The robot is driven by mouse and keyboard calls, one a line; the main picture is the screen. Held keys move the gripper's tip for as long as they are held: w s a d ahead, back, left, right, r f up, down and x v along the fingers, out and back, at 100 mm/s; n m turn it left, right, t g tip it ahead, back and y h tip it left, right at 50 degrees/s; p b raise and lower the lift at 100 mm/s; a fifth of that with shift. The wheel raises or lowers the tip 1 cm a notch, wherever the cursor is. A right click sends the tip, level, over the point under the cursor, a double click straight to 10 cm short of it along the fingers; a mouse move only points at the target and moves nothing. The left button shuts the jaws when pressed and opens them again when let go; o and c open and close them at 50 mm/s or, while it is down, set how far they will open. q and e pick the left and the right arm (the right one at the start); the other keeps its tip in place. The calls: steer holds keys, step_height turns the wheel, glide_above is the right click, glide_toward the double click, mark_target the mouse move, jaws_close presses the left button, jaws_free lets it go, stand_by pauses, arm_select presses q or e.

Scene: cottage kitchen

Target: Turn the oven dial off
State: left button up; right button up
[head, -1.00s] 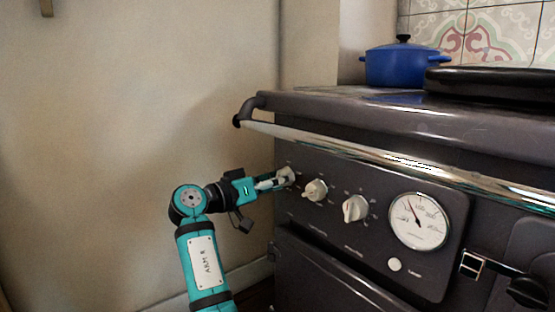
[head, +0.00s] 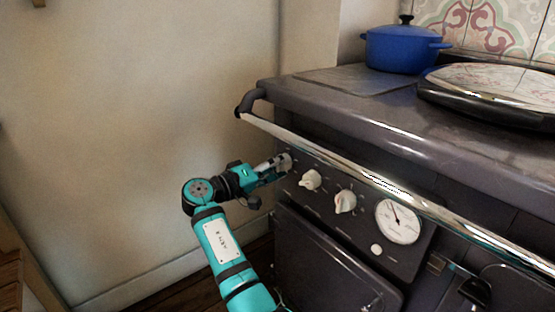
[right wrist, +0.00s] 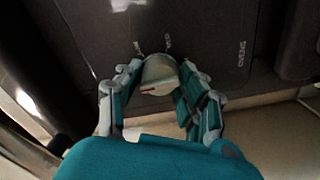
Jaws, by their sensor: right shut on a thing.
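The oven dial (head: 285,161) is the leftmost cream knob on the stove's dark front panel. My right gripper (head: 279,164) is shut on it, reaching in from the left, and hides part of it in the head view. In the right wrist view the dial (right wrist: 159,74) sits between the two fingers of the gripper (right wrist: 158,84), with a small red mark on its grip bar. Lettering shows on the panel beside it, one word seeming to read "OVENS". My left gripper is not in view.
Two more cream knobs (head: 310,179) (head: 345,201) and a round white gauge (head: 398,221) are to the right. A chrome rail (head: 370,182) runs above the dials, close over my gripper. A blue pot (head: 400,50) stands on the stove top. Bare wall lies left.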

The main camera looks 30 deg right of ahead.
stand_by(0.4)
steer(key=o, duration=1.2)
steer(key=shift+w, duration=0.1)
steer(key=shift+c, duration=0.2)
steer(key=a, duration=0.7)
steer(key=shift+s+a, duration=0.2)
steer(key=shift+s, duration=0.15)
